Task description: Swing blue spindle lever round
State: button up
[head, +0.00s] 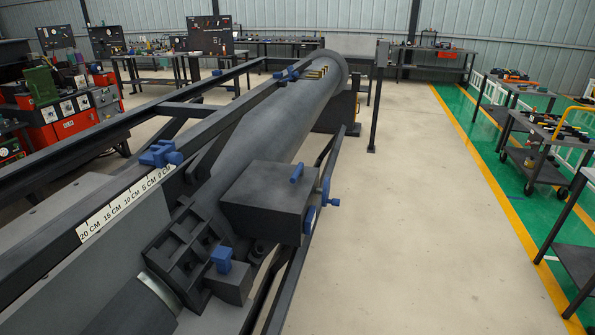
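The cage welder (250,135) is a long dark grey machine running from the lower left to the back centre. A blue crank-like lever (326,193) sticks out from the right side of a dark box (265,198) on it, beside a blue round part (309,220). A short blue handle (297,172) stands on the box top. Other blue parts are a knob (161,154) on the scale rail and a block (221,259) on a small grey box. I cannot tell for sure which blue part is the spindle lever. My gripper is not in view.
A scale strip (124,204) marked in centimetres lies along the left rail. Pale floor (430,230) is clear right of the machine, apart from a thin dark post (377,100). Trolleys and benches (545,145) stand on the green floor at right. Red cabinets (68,118) stand at left.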

aim_at(299, 171)
jog(key=z, duration=0.6)
jog(key=i, duration=2.5)
jog(key=u, duration=0.75)
